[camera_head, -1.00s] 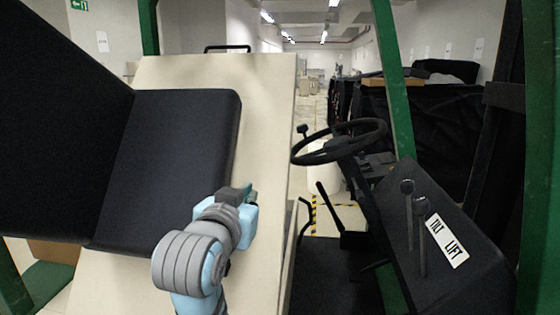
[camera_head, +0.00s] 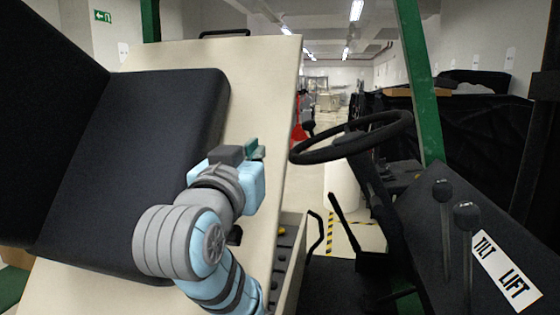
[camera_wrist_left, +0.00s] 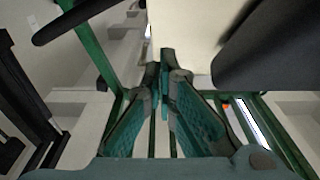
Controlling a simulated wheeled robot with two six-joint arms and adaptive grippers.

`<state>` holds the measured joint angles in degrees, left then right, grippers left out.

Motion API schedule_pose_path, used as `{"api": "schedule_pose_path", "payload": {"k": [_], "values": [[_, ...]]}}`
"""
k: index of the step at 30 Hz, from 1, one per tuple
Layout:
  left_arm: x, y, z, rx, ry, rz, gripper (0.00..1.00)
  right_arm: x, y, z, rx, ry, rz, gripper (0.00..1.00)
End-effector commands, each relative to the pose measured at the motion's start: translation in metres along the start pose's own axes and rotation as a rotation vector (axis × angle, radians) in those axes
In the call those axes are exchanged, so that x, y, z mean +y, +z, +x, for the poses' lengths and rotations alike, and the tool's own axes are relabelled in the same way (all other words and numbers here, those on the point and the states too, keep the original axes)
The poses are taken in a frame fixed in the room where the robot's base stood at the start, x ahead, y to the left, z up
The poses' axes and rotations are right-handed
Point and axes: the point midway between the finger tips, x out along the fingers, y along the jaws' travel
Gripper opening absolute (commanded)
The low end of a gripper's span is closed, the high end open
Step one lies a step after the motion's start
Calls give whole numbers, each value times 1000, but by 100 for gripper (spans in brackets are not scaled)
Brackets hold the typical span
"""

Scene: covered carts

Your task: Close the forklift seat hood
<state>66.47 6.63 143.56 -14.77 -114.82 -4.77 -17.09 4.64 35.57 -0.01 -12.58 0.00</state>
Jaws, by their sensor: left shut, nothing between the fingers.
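The forklift seat hood (camera_head: 255,75) is a cream panel with the black seat (camera_head: 150,150) fixed on it. It stands raised and tilted, and an open compartment (camera_head: 288,245) shows beside its lower right edge. My left gripper (camera_head: 258,150) is in front of the hood's cream face, just right of the seat cushion. In the left wrist view its teal fingers (camera_wrist_left: 165,65) are shut and empty, with the cream hood (camera_wrist_left: 185,25) beyond the tips and the black seat (camera_wrist_left: 270,50) to the right. I cannot tell whether the fingers touch the hood. My right gripper is out of view.
The steering wheel (camera_head: 352,137) is right of the hood, close to its edge. Two levers (camera_head: 455,215) stand by the TILT LIFT label (camera_head: 505,270). A green post (camera_head: 420,80) rises behind the wheel. Black covered carts (camera_head: 470,130) stand farther back.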

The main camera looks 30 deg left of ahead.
Motion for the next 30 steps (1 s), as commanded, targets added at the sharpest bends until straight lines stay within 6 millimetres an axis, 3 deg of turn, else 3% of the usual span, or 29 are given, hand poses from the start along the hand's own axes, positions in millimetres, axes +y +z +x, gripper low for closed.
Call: {"api": "schedule_pose_path", "payload": {"k": [6,9,20,27,30], "values": [[-2,0,25,-6,-5,4,0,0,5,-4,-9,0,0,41],[-2,-10,34,-8,-10,3,0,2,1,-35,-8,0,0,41],[0,-11,50,-7,1,4,0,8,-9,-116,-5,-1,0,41],[0,-1,101,-4,0,2,0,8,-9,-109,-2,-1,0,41],[0,15,113,-7,1,2,0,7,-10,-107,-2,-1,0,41]]}}
